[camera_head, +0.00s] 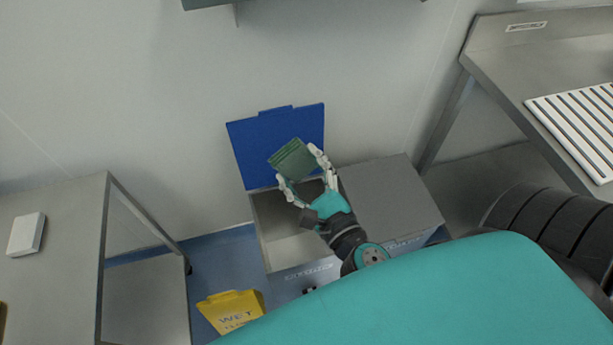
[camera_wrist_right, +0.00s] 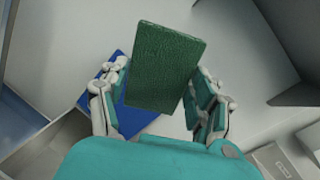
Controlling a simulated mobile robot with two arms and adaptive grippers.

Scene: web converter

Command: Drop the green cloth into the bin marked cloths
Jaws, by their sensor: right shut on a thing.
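The folded green cloth (camera_head: 292,158) is held between the fingers of my right gripper (camera_head: 305,178). In the right wrist view the cloth (camera_wrist_right: 165,65) stands up between the fingers of the gripper (camera_wrist_right: 160,105). The gripper is over an open grey bin (camera_head: 280,235) whose blue lid (camera_head: 250,145) is raised against the wall. The bin has a label (camera_head: 308,272) on its front, too small to read. The raised blue lid also shows in the right wrist view (camera_wrist_right: 135,118) behind the cloth. My left gripper is not in view.
A closed grey bin (camera_head: 390,195) stands right beside the open one. A yellow wet-floor sign (camera_head: 230,308) is on the floor in front. A steel table (camera_head: 60,225) is at left, and a steel bench (camera_head: 540,60) at right.

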